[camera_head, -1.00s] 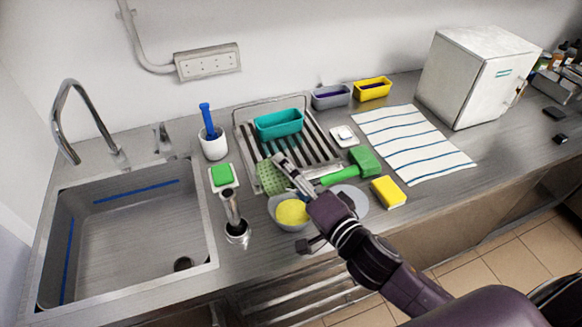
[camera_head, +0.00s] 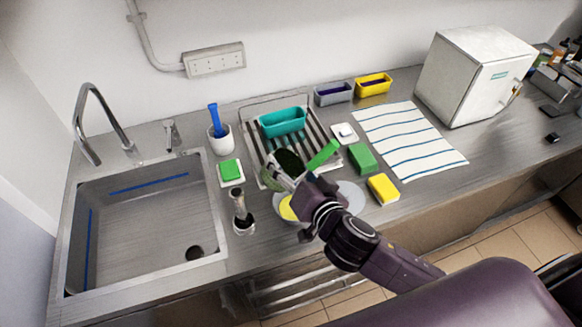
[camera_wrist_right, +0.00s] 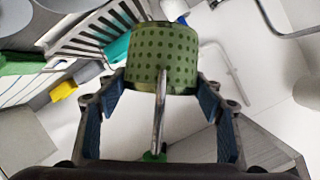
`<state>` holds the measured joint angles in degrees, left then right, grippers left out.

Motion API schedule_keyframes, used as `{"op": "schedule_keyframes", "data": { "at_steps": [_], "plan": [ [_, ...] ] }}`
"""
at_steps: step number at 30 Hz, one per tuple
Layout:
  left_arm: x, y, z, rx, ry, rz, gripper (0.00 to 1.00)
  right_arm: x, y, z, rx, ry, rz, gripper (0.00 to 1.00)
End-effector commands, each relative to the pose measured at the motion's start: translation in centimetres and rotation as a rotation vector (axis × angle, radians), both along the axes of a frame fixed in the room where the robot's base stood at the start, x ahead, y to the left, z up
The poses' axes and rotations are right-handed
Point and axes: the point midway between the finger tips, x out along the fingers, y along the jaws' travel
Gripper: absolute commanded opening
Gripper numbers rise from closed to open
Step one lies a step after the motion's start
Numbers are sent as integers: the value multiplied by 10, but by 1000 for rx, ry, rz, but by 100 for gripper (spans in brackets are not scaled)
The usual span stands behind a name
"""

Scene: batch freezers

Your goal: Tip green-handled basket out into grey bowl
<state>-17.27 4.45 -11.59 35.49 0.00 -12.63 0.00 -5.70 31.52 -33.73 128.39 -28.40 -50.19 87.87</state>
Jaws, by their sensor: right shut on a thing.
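The green dotted basket (camera_head: 268,179) is tilted, its dark opening showing upward in the head view. Its green handle (camera_head: 323,155) sticks out up and to the right. My right gripper (camera_head: 285,178) is shut on the basket; in the wrist view the basket (camera_wrist_right: 163,60) sits between the blue-padded fingertips, with its metal rod toward me. The grey bowl (camera_head: 275,211) stands just in front of and below the basket, partly hidden by my gripper, with yellow contents (camera_head: 288,208) showing. I cannot tell what is inside the basket. My left gripper is not in view.
The dish rack (camera_head: 321,138) with a teal bin (camera_head: 283,122) is behind the basket. A green block (camera_head: 362,158), a yellow sponge (camera_head: 383,189) and a pale plate (camera_head: 352,196) lie to the right. A metal cup-like stand (camera_head: 243,222) and the sink (camera_head: 150,225) are left.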

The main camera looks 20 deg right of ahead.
Motion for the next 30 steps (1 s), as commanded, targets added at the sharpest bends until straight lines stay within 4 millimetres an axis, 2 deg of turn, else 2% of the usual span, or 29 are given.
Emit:
{"op": "schedule_keyframes", "data": {
  "at_steps": [3,16,21,30],
  "plan": [
    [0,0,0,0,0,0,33,1,3,8,-111,12,0,27],
    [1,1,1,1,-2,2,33,0,1,9,-544,71,1,27],
    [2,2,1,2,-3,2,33,0,1,9,-610,79,1,27],
    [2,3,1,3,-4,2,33,0,0,9,-619,80,1,27]
  ]
}}
